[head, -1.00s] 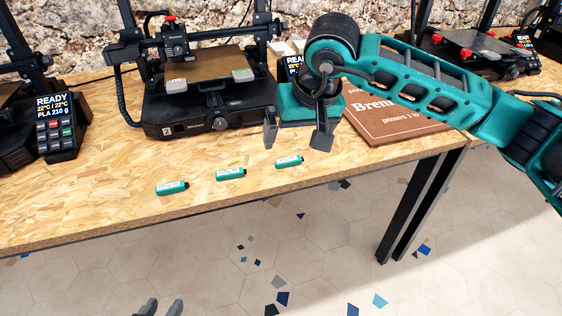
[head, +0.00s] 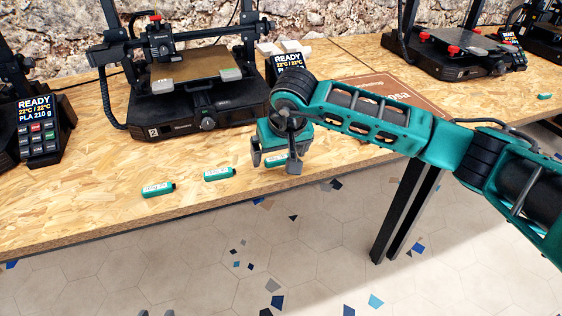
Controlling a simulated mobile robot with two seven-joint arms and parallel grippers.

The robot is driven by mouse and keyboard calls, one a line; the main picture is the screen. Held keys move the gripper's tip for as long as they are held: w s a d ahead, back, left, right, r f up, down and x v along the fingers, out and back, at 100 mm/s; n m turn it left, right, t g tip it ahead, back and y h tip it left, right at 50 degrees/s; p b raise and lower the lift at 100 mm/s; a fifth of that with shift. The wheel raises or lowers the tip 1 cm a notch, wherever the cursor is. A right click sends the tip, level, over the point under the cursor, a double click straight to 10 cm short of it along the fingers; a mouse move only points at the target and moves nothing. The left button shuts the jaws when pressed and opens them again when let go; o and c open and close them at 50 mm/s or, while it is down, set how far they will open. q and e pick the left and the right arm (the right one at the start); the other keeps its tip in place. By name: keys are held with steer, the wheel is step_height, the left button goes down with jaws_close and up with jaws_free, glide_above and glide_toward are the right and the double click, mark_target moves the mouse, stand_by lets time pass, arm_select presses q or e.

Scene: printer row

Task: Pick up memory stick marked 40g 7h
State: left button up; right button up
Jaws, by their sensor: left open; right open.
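Three small teal memory sticks with white labels lie in a row near the table's front edge: a left one (head: 158,190), a middle one (head: 219,174) and a right one (head: 274,161). Their label print is too small to read surely, so I cannot tell which is marked 40g 7h. My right gripper (head: 276,165) is open, pointing down over the right stick, which shows between its fingers; I cannot tell whether they touch it. My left gripper (head: 158,313) shows only its tips at the bottom edge, open and empty, away from the table.
A printer (head: 196,105) stands behind the sticks, with a display unit (head: 39,132) to its left and another display (head: 289,66) to its right. A brown sign (head: 392,94) lies behind my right arm. Another small teal item (head: 545,96) lies far right. The front left table is clear.

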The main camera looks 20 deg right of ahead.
steer(key=shift+w+f, duration=0.2)
steer(key=shift+f, duration=0.3)
steer(key=c, duration=1.1)
steer(key=shift+r, duration=0.15)
